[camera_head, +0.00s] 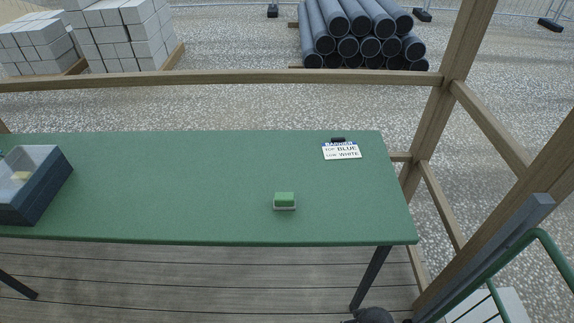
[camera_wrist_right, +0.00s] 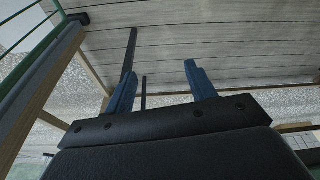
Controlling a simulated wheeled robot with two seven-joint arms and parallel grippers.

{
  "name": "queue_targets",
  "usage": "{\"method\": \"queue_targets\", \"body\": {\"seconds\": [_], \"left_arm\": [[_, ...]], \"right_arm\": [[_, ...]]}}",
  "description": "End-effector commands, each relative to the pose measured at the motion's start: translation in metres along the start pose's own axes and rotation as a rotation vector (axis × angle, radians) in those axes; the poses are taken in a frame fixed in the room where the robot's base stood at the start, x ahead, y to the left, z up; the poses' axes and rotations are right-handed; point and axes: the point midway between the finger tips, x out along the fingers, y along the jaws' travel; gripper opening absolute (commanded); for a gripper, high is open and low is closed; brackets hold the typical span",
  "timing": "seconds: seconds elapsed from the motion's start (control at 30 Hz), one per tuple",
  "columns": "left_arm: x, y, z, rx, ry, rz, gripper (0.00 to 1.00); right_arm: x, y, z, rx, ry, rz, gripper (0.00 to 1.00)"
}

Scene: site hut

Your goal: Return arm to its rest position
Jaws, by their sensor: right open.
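My right gripper (camera_wrist_right: 158,78) shows in the right wrist view with its two blue fingers spread apart. Nothing is between the fingers, and wooden floor boards lie beyond them. In the head view the right gripper's fingers cannot be seen. My left gripper is in neither view. The green table (camera_head: 180,190) has nothing of my arms above it.
On the table are a small green block on a grey base (camera_head: 285,201), a lettered sign (camera_head: 341,152) and a dark blue open bin (camera_head: 48,192) at the left. Wooden posts (camera_head: 447,90) and a green rail (camera_head: 490,268) stand at the right.

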Motion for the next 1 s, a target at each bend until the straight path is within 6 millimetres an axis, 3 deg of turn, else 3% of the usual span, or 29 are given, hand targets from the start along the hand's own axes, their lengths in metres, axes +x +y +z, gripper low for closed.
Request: {"method": "queue_targets", "body": {"seconds": [0.1,0.3,0.5,0.7,1.0], "left_arm": [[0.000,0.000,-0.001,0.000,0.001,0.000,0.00],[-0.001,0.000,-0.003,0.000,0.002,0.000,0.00],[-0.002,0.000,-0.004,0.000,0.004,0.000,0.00],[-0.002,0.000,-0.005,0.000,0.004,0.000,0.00],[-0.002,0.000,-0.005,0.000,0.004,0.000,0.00]], "right_arm": [[0.062,-0.005,0.018,-0.002,-0.026,-0.007,0.56],[0.167,-0.014,0.066,-0.005,-0.059,-0.018,0.56],[0.249,-0.024,0.123,-0.010,-0.089,-0.027,0.56],[0.288,-0.028,0.161,-0.011,-0.102,-0.031,0.56],[0.294,-0.029,0.167,-0.012,-0.104,-0.032,0.56]]}}
